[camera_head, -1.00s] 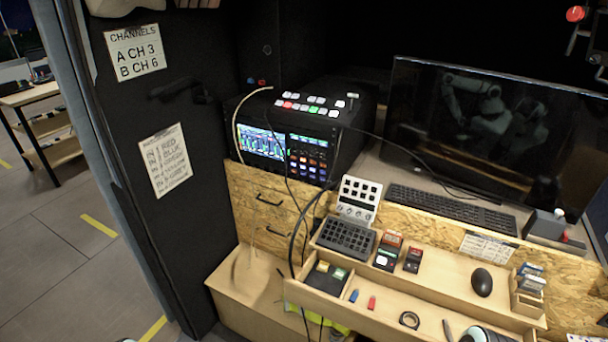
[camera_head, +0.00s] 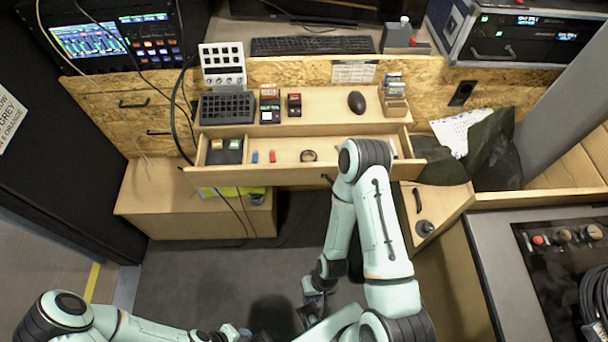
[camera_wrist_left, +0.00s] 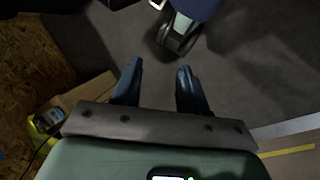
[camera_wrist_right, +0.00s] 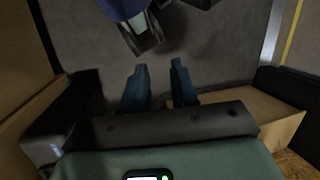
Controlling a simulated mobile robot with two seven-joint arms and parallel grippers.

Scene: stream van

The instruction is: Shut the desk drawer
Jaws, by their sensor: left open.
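The desk drawer (camera_head: 290,174) is pulled out below the wooden desk shelf in the head view. Its light wood front faces me, and my right arm hides part of its right end. Inside lie a dark case with small pads (camera_head: 224,151), a blue and a red piece, and a black ring (camera_head: 309,156). My right gripper (camera_wrist_right: 158,72) is open and empty in its wrist view; in the head view it hangs low over the floor, short of the drawer. My left gripper (camera_wrist_left: 157,68) is open and empty over the floor; I cannot clearly make it out in the head view.
On the shelf above the drawer are a keypad (camera_head: 228,107), small boxes, a mouse (camera_head: 357,102) and a card holder (camera_head: 395,106). A wooden box (camera_head: 150,200) stands below left. A dark bag (camera_head: 490,140) lies at right. Grey floor before the drawer is clear.

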